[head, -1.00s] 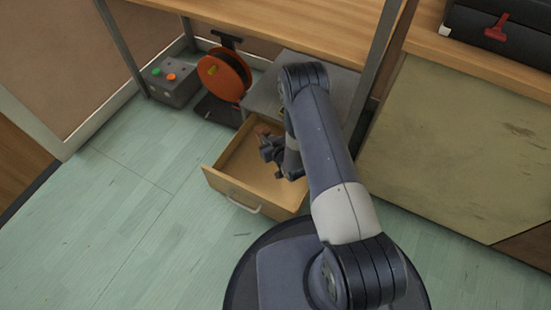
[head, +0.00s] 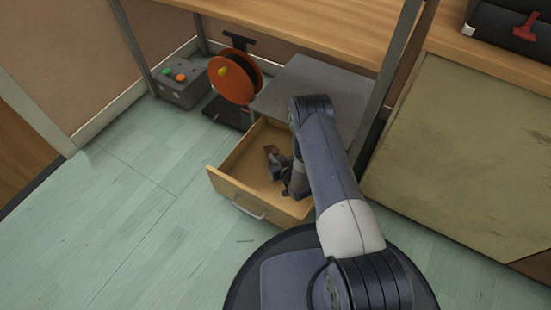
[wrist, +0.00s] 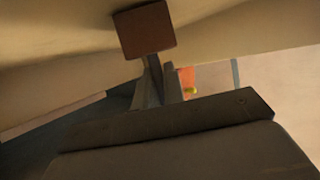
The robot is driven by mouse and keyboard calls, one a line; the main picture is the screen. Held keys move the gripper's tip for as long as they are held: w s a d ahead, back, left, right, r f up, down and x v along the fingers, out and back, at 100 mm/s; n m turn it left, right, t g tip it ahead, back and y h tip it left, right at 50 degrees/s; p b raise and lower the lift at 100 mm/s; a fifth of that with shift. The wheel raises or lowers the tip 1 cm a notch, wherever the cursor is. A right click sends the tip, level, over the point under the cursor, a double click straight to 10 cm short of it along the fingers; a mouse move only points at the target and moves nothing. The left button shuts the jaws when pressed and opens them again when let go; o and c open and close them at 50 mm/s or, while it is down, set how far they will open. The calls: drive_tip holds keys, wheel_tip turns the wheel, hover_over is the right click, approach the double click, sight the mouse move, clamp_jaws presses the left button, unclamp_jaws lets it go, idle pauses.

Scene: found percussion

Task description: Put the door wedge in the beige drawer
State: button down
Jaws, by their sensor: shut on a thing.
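The beige drawer (head: 231,187) stands pulled out below a grey cabinet top in the head view. My gripper (head: 271,153) is inside the drawer's opening, low over its floor. It is shut on the door wedge (head: 270,149), a small brown block. In the wrist view the wedge (wrist: 145,30) shows as a reddish-brown square end beyond my gripper's fingers (wrist: 158,80). The beige surfaces around it there look like the drawer's inside. I cannot tell whether the wedge touches the drawer floor.
An orange reel (head: 233,78) stands left of the cabinet (head: 312,88). A grey box with coloured buttons (head: 182,84) is farther left. A table leg (head: 396,85) rises at the cabinet's right. The green floor at left is mostly clear.

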drive_tip(key=shift+f, duration=0.15)
drive_tip(key=c, duration=1.5)
unclamp_jaws()
drive_tip(key=shift+r, duration=0.2)
drive_tip(key=p+v, duration=0.3)
drive_tip(key=v, duration=0.3)
drive_tip(key=shift+s+r, duration=0.2)
drive_tip(key=shift+s+d+r, duration=0.1)
drive_tip(key=shift+s+d, duration=0.15)
drive_tip(key=shift+s, duration=0.2)
